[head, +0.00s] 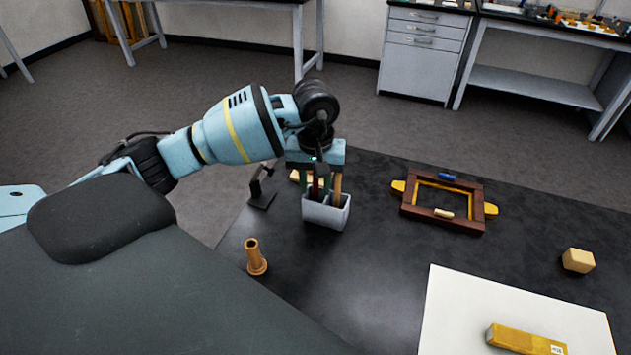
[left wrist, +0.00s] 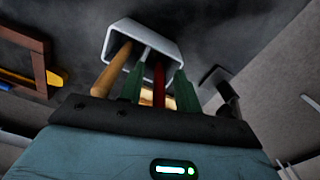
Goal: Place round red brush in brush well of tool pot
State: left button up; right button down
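The grey-white tool pot (head: 325,214) stands upright on the black table; its open rim also shows in the left wrist view (left wrist: 172,32). The red brush (left wrist: 158,86) has its lower end inside the pot, and its handle rises between my left fingers. A wooden-handled tool (left wrist: 111,70) stands in the pot beside it, outside the fingers. My left gripper (left wrist: 160,84) is directly above the pot, with green fingers spread either side of the red handle and gaps visible. The brush's lower end and its exact compartment are hidden. My right gripper is not in view.
A small black stand (head: 262,195) is left of the pot, and a wooden peg-like piece (head: 256,258) is in front. A brown frame (head: 407,205) lies right. A white board (head: 460,310) with a yellow block (head: 520,340) and a tan cube (head: 578,261) are farther right.

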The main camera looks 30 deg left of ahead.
pick_arm(q)
jog(key=shift+r, duration=0.1)
notch_tip(320, 180, up, 12)
jog(key=shift+r, duration=0.1)
dwell(0.4)
jog(key=shift+s, duration=0.1)
dwell(0.5)
